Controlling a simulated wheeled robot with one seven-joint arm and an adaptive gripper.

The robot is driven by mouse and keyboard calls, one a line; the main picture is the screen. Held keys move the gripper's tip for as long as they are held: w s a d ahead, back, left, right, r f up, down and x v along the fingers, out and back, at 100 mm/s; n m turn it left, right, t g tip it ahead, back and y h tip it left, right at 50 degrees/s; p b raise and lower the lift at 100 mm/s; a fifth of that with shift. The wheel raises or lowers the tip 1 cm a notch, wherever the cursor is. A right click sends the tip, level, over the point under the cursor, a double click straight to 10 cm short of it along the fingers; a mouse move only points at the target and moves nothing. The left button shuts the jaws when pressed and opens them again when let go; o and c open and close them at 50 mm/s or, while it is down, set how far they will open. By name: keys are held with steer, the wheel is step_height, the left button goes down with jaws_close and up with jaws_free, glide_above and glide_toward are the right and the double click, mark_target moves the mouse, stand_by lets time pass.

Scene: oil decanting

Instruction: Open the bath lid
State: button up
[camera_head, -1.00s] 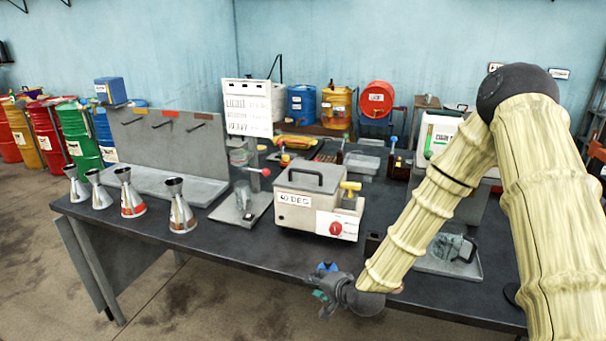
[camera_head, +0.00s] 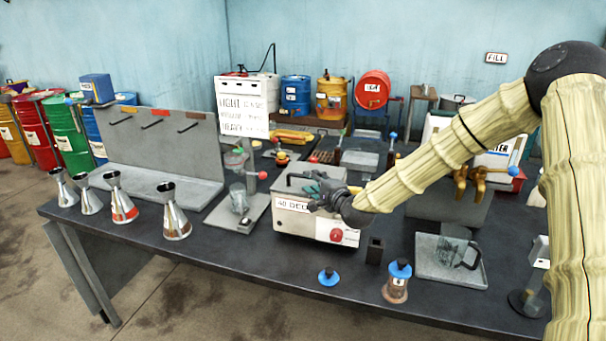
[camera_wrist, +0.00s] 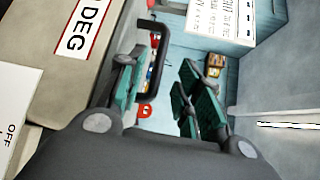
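The bath (camera_head: 290,222) is a beige box with a "40 DEG" label and a red knob on its front, in the middle of the table. Its lid is closed. The lid's dark handle shows in the wrist view (camera_wrist: 157,62) just beyond the left finger, partly hidden by it. I cannot tell whether a finger touches the handle.
Several metal funnels (camera_head: 173,212) stand left, before a grey rack (camera_head: 160,145). A stand with a beaker (camera_head: 240,200) is left of the bath.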

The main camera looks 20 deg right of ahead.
mark_target(305, 177)
steer(key=shift+p+x, duration=1.15)
steer(key=shift+x, duration=1.95)
steer(key=shift+a, duration=0.15)
jaws_close()
